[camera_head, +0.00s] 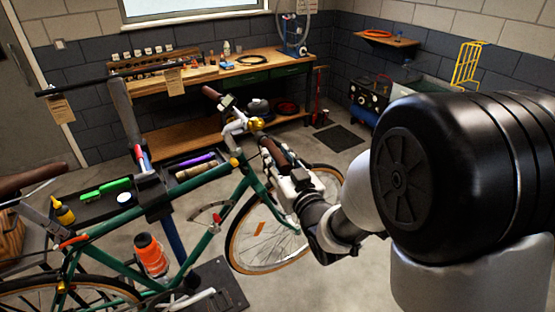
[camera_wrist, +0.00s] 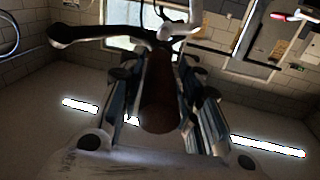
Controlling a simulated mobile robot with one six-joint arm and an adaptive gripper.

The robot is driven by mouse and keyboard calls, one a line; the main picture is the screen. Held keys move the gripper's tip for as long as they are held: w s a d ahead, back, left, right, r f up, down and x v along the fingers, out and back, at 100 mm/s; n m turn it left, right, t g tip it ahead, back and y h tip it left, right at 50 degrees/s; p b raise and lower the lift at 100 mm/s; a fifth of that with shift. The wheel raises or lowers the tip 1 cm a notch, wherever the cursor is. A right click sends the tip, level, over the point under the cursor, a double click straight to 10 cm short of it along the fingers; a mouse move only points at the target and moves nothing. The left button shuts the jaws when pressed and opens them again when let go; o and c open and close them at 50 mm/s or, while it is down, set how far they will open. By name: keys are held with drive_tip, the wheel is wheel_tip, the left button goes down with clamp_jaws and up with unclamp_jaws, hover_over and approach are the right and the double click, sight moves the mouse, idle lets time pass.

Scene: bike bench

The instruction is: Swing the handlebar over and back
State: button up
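The bike's handlebar has a silver stem and bar (camera_head: 240,125) and two brown grips. The far grip (camera_head: 212,93) is free, beside a small dark device on the bar. The near grip (camera_head: 272,152) points towards my gripper (camera_head: 293,182). In the wrist view that brown grip (camera_wrist: 160,95) lies lengthwise between the fingers of my gripper (camera_wrist: 160,80), which look closed against its sides. Exact contact is dark and hard to see. The green bike frame (camera_head: 195,182) is held upright, with the front wheel (camera_head: 262,240) below the handlebar.
A tool tray (camera_head: 105,212) holds a green tool, a purple tool and others beside the frame. A wooden workbench (camera_head: 235,77) stands at the back wall. A brown saddle (camera_head: 30,180) is at left. Open floor (camera_head: 345,165) lies right of the front wheel.

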clamp_jaws()
idle(0.3)
drive_tip(key=w+d+r+n+g+y+p, duration=0.3)
drive_tip(key=w+d+n+g+y+p, duration=0.2)
drive_tip(key=w+p, duration=0.4)
drive_tip(key=shift+w+r+g+p, duration=0.4)
drive_tip(key=shift+g+p, duration=0.3)
drive_tip(key=shift+p, duration=0.2)
drive_tip(key=shift+f, duration=0.1)
drive_tip(key=shift+o, duration=2.3)
unclamp_jaws()
